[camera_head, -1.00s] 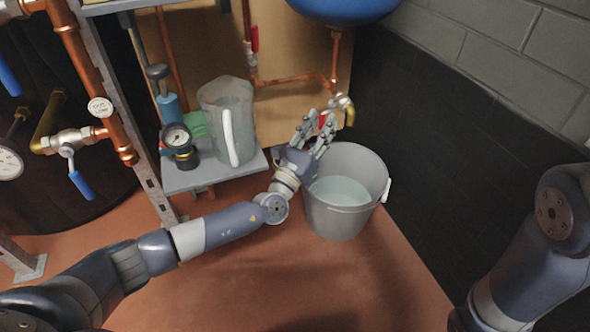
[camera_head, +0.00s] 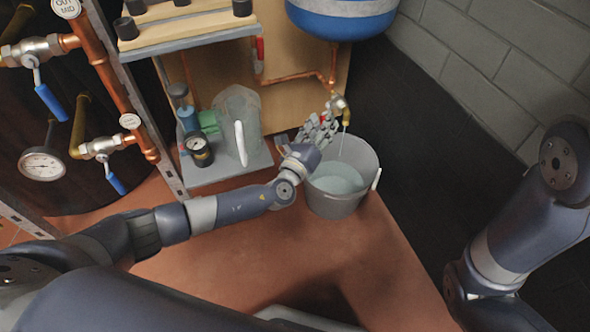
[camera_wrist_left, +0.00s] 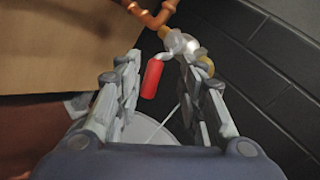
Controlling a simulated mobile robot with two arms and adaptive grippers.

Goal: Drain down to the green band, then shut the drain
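The drain valve (camera_head: 338,104) sits on the copper pipe under the blue vessel, with its brass spout over the grey bucket (camera_head: 333,204). A thin stream of water (camera_head: 341,146) falls from the spout into the water in the bucket. My left gripper (camera_head: 322,126) is at the valve; in the left wrist view its fingers (camera_wrist_left: 160,95) are apart. The red lever (camera_wrist_left: 152,78) hangs between them, nearer the left finger, with no clear grip on it. The gripper hides the lever in the head view. I cannot make out a green band. My right gripper is out of view.
Blue-handled valves (camera_head: 115,184) and a round gauge (camera_head: 42,163) are at left. A dark wall stands right of the bucket.

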